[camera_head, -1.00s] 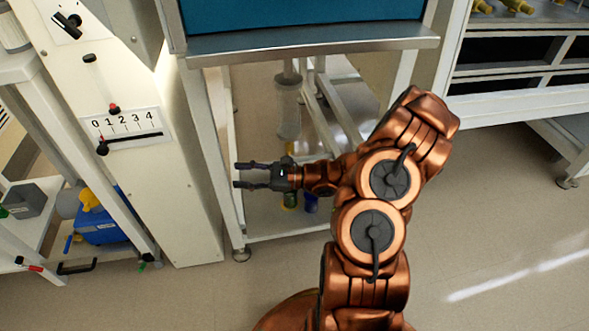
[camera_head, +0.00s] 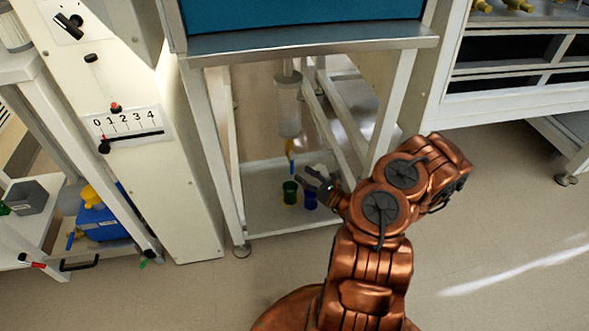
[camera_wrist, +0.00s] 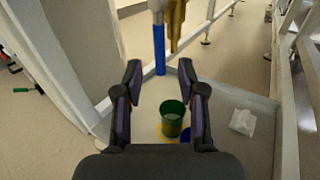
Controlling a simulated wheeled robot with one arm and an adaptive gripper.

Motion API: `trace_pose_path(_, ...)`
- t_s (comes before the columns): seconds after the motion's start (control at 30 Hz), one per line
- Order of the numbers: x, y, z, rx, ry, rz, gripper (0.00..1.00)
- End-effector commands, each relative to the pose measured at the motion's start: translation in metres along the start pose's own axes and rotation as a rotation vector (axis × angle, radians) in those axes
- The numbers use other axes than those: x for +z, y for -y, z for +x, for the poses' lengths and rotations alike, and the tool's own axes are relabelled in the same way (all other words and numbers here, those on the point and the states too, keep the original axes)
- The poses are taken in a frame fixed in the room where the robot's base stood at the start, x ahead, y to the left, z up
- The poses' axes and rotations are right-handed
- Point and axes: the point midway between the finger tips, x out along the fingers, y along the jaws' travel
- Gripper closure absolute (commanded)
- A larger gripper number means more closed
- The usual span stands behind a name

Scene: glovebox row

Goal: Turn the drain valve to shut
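The drain valve shows in the wrist view as a brass body (camera_wrist: 176,22) with a long blue lever (camera_wrist: 159,48) hanging straight down beside it. In the head view the valve (camera_head: 290,148) is small, below a clear cylinder under the cabinet. My gripper (camera_wrist: 160,68) is open and empty. In the wrist view the lever's lower end appears between its fingertips, seemingly ahead of them; I cannot tell any contact. In the head view my gripper (camera_head: 312,177) is low, just right of and below the valve.
A green cup (camera_wrist: 172,118) stands below the valve, with a blue cup (camera_head: 310,201) beside it on the lower shelf (camera_head: 262,222). A crumpled white item (camera_wrist: 243,122) lies right of them. White frame legs (camera_head: 216,150) bound the space on both sides.

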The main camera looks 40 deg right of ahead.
Motion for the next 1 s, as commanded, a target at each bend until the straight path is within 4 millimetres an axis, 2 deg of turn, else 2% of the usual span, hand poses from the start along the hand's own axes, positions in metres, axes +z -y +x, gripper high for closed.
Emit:
trace_pose_path(0.1, -0.003, -0.002, 0.019, 0.005, 0.0, -0.001, 0.6)
trace_pose_path(0.33, -0.002, -0.002, 0.045, 0.005, -0.001, 0.0, 0.6)
trace_pose_path(0.5, 0.0, -0.001, 0.053, 0.002, 0.0, -0.001, 0.6)
trace_pose_path(0.77, 0.0, -0.001, 0.054, 0.002, 0.0, 0.0, 0.6)
trace_pose_path(1.0, 0.0, -0.001, 0.054, 0.002, 0.0, 0.0, 0.85)
